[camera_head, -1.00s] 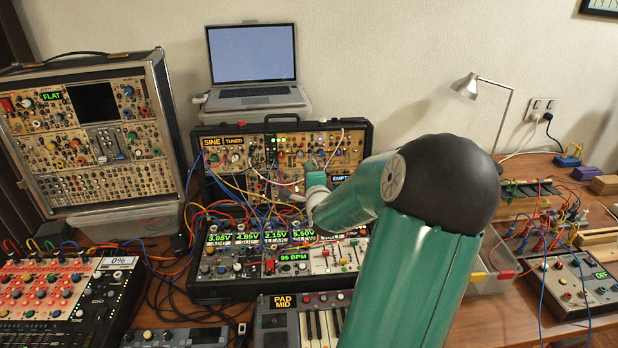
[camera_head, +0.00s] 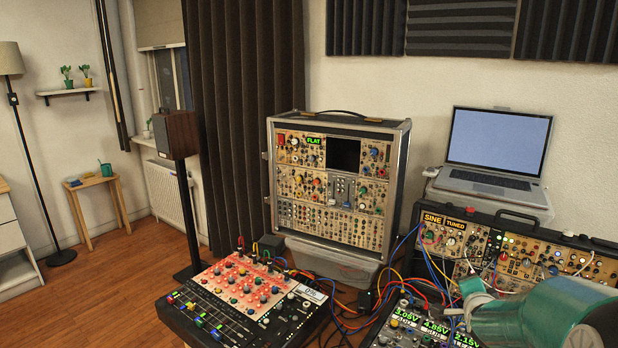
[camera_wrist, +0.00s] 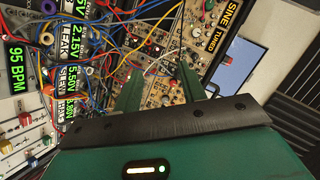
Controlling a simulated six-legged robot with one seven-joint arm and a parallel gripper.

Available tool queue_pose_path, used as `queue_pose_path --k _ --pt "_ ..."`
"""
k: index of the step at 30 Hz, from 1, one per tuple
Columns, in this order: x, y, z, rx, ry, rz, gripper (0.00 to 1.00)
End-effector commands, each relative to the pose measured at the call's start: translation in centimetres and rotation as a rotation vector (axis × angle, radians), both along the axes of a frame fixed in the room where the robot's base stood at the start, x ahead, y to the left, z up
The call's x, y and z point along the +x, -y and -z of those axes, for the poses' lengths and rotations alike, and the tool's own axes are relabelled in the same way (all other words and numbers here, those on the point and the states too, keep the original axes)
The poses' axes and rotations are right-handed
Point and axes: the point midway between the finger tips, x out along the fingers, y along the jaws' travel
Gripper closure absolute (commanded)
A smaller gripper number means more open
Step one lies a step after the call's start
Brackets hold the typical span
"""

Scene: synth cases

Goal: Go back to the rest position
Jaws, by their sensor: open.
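My gripper (camera_wrist: 158,82) shows in the wrist view with its two green fingers apart and nothing between them. Behind the fingers is the modular synth case (camera_wrist: 165,45) with patch cables. In the head view my green arm enters at the lower right and covers part of the synth case (camera_head: 545,254) marked SINE and TUNED. The fingertips cannot be made out in that view. The lower panel (camera_head: 408,318) with green voltage readouts is partly hidden by my arm and cables.
A red-topped mixer (camera_head: 240,290) stands at the front left. A tall synth case (camera_head: 335,185) stands upright behind it. A laptop (camera_head: 497,150) sits on a grey box at the right. Loose cables hang around the cases. Open wooden floor (camera_head: 130,265) lies at the left.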

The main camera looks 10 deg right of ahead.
Motion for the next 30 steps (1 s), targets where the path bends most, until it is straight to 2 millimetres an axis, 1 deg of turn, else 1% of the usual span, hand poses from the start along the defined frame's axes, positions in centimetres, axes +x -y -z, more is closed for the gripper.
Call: queue_pose_path --k 1,2,3,5,6,10,12,14,15,20,23,24,27,30 --pt "0.5 -2.3 -0.4 -0.039 -0.063 -0.050 0.59" --pt "0.6 -3.5 -0.6 -0.062 -0.104 -0.077 0.59" --pt "0.7 -5.0 -0.8 -0.090 -0.156 -0.113 0.59" --pt "0.7 -7.3 -1.1 -0.131 -0.230 -0.165 0.59" --pt "0.5 -8.8 -1.3 -0.159 -0.277 -0.201 0.59" --pt "-0.5 -13.6 -2.4 -0.247 -0.416 -0.321 0.59" --pt "-1.3 -16.1 -2.9 -0.291 -0.482 -0.388 0.59" --pt "-2.2 -18.2 -3.5 -0.327 -0.534 -0.447 0.59" --pt "-2.9 -19.6 -3.8 -0.349 -0.568 -0.489 0.59" --pt "-6.1 -24.8 -4.9 -0.434 -0.680 -0.664 0.59" --pt "-8.5 -27.8 -5.5 -0.480 -0.734 -0.786 0.59" --pt "-9.6 -28.9 -5.6 -0.498 -0.754 -0.838 0.59" --pt "-12.3 -31.5 -6.0 -0.543 -0.793 -0.976 0.59" --pt "-15.0 -33.6 -6.1 -0.576 -0.820 -1.109 0.59"
